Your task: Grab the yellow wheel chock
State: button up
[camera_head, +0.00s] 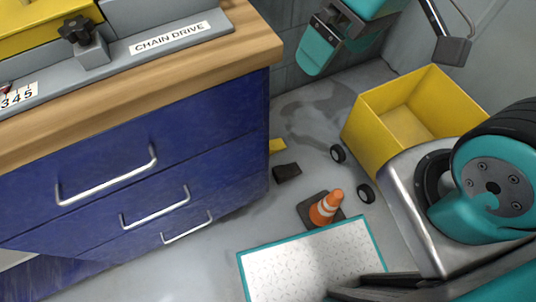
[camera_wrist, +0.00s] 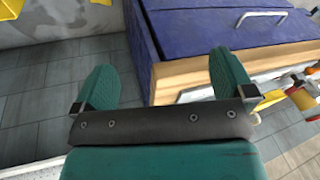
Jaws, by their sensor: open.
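A small piece of yellow (camera_head: 277,146), which looks like the wheel chock, shows on the floor at the right side of the blue cabinet. The cabinet hides part of it, so its full shape cannot be told. In the wrist view a yellow bit at the top edge (camera_wrist: 101,2) may be the same thing, but I cannot be sure. My gripper (camera_head: 335,42) is at the top of the head view, beyond the bench corner and apart from the yellow piece. In the wrist view my gripper (camera_wrist: 162,80) has its two teal fingers wide apart, with nothing between them.
The blue drawer cabinet (camera_head: 225,140) has a wooden top and protruding handles. A dark block (camera_head: 287,171) lies beside it. Grey floor lies between cabinet and bin.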

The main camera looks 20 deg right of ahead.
jog(key=w+d+f+m+h+b, duration=0.1)
jog(key=w+d+f+b, duration=0.15)
jog(key=f+b, duration=0.85)
jog(key=w+d+f+m+t+h+b, duration=0.1)
jog(key=w+d+f+b, duration=0.15)
jog(key=f+b, duration=0.8)
jog(key=w+d+f+m+h+b, duration=0.1)
jog(key=w+d+f+m+b, duration=0.15)
jog(key=f+b, duration=0.8)
jog(key=n+g+b, duration=0.2)
jog(key=n+b, duration=0.6)
jog(key=n, duration=1.2)
send_over(272, 145)
notch_tip(272, 145, down, 43)
jog(key=shift+m+h, duration=0.25)
jog(key=shift+h, duration=0.15)
jog(key=f+b, duration=0.2)
jog(key=f, duration=0.2)
jog(key=f+b, duration=0.3)
jog(key=f, duration=0.1)
jog(key=f+b, duration=0.3)
jog(key=f, duration=0.1)
jog(key=shift+w+a+f, duration=0.25)
jog(key=shift+w+a, duration=0.05)
jog(key=shift+a, duration=0.1)
jog(key=f+b, duration=0.5)
jog(key=shift+a, duration=0.2)
